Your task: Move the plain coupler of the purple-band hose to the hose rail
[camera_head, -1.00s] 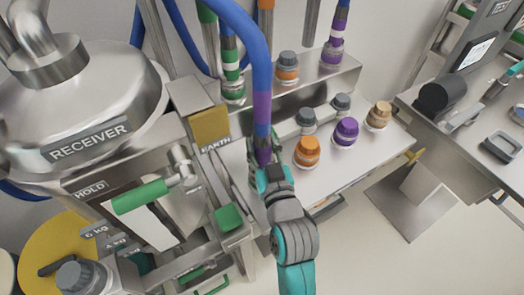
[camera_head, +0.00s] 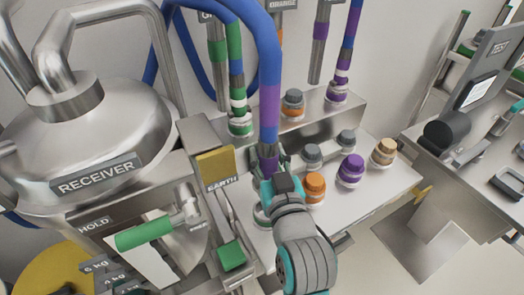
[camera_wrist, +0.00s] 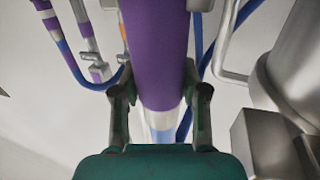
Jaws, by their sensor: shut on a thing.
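The blue hose (camera_head: 263,40) with a purple band (camera_head: 269,105) hangs down from the top in the head view. Its lower end has a grey ring and a purple end piece. My gripper (camera_head: 268,165) is shut around this lower end, over the front bench. In the wrist view the purple hose part (camera_wrist: 155,45) runs between my two fingers (camera_wrist: 160,95). The coupler's tip is hidden by my gripper in the head view. Which part is the hose rail is unclear; a raised metal ledge (camera_head: 308,127) at the back carries other hose ends.
Orange (camera_head: 314,190), purple (camera_head: 350,170) and tan (camera_head: 384,152) capped fittings stand right of my gripper. A green-banded hose (camera_head: 237,85) and a purple-striped hose (camera_head: 343,70) stand behind. The receiver (camera_head: 90,135) and a yellow EARTH block (camera_head: 215,166) are left.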

